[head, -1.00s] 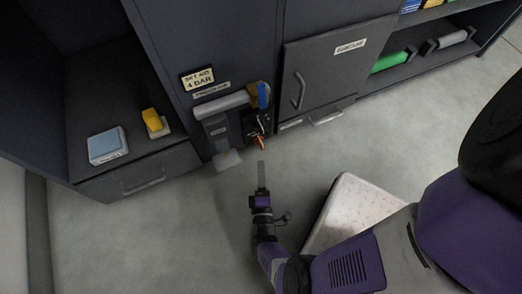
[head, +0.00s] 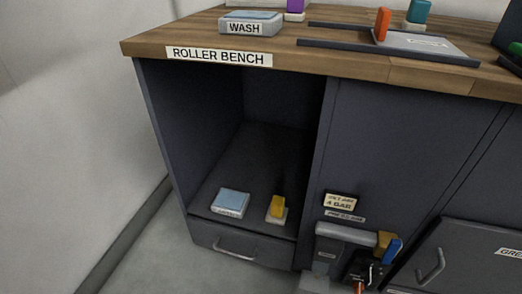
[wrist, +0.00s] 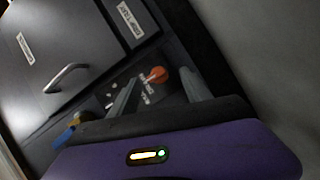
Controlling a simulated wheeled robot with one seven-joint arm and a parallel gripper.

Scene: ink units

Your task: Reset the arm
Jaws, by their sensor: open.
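My gripper (wrist: 160,84) shows only in the wrist view; its two grey fingers stand apart, open. An orange-red knob (wrist: 155,75) on the dark air-supply panel appears between the fingertips. I cannot tell how far beyond them it is, and I see no grip on it. In the head view the arm is out of sight. That view shows the panel's valve block (head: 345,240) at the lower edge, with a blue lever (head: 393,250) beside it.
The ROLLER BENCH (head: 219,57) has a wooden top with a WASH tray (head: 250,29) and a grey plate (head: 425,43). Its open bay holds a blue block (head: 230,203) and a yellow-handled item (head: 277,208). A cabinet handle (wrist: 66,78) juts out near my gripper. Floor is clear at left.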

